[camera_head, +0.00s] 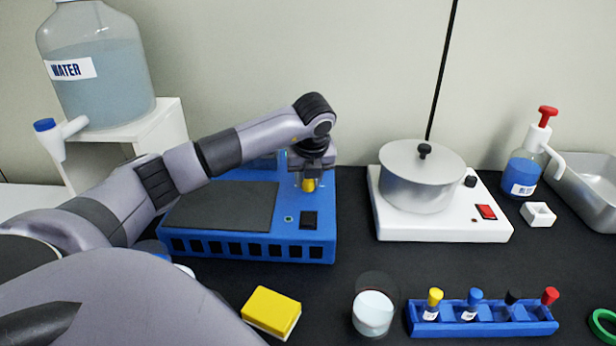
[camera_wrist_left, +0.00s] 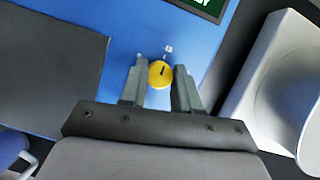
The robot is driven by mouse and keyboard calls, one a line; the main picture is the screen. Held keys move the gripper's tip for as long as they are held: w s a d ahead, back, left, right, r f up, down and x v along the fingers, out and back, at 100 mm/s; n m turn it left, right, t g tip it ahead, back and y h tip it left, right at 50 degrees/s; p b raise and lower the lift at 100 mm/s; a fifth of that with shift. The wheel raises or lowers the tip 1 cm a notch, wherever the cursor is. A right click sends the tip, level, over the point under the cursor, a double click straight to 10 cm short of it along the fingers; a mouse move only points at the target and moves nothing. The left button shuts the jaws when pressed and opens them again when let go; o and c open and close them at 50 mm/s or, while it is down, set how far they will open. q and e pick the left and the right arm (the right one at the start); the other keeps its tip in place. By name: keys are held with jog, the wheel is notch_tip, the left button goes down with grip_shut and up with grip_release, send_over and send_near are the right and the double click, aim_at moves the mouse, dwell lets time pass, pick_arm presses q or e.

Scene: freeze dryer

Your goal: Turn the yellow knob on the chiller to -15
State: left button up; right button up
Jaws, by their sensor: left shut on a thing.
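The chiller is a blue box (camera_head: 190,248) with a dark flat panel on its top, at the middle left of the head view. Its yellow knob (camera_head: 309,185) is on the top at the right; it also shows in the left wrist view (camera_wrist_left: 160,74), with a dark pointer line. My left gripper (camera_head: 308,176) reaches down from above and is shut on the yellow knob, one finger on each side, as the left wrist view (camera_wrist_left: 160,85) shows. A small white mark is just beyond the knob. The scale numbers are not readable. My right gripper is not in view.
A white hotplate (camera_head: 400,228) with a lidded pot (camera_head: 420,180) stands right of the chiller. A yellow sponge (camera_head: 271,311), a glass beaker (camera_head: 373,312) and a blue vial rack (camera_head: 415,318) are in front. A water jug (camera_head: 100,70) stands at the back left.

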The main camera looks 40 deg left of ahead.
pick_arm(q)
jog(key=shift+r, duration=0.1)
dwell(0.3)
jog(key=o, duration=1.1)
jog(key=shift+c, duration=0.2)
jog(key=v, duration=0.7)
jog(key=shift+d, duration=0.15)
